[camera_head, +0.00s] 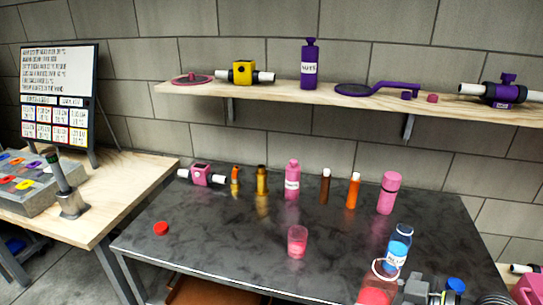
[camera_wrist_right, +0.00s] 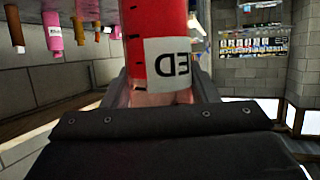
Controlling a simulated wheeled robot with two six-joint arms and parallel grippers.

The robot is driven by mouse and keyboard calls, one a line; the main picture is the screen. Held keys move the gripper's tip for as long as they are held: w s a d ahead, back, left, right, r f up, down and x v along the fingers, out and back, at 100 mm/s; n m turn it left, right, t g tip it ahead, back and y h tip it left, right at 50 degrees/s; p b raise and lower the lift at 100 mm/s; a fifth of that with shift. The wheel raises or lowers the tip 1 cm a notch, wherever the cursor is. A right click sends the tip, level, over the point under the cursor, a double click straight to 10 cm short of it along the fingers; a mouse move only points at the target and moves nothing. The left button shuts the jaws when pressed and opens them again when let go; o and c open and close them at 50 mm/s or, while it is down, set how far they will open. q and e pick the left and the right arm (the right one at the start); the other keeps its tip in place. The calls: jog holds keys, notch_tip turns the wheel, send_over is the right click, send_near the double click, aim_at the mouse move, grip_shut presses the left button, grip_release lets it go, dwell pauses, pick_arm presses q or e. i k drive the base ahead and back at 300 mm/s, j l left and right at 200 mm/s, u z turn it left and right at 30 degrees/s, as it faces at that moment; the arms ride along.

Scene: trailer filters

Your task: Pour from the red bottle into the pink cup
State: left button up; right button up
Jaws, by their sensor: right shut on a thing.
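The red bottle (camera_head: 375,292) is at the bottom edge of the head view, partly cut off, with a pale ring at its upper end. My right gripper (camera_wrist_right: 162,92) is shut on the red bottle, which also fills the middle of the right wrist view (camera_wrist_right: 155,35); its white label shows there with the letters turned over. The pink cup (camera_head: 297,242) stands upright on the dark table, left of and beyond the red bottle, apart from it. It looks deeper pink in its lower part. My left gripper is not in view.
A blue bottle (camera_head: 398,247) stands close behind the red bottle. A red cap (camera_head: 161,228) lies on the dark table (camera_head: 215,240) at left. Several bottles and vials, including a pink bottle (camera_head: 292,181), line the back.

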aim_at(298, 235)
jog(key=i+l+u, duration=0.1)
jog(key=u, duration=0.25)
jog(key=l+u, duration=0.4)
jog(key=i+l+u, duration=0.1)
jog(key=u, duration=0.25)
jog(key=l, duration=0.1)
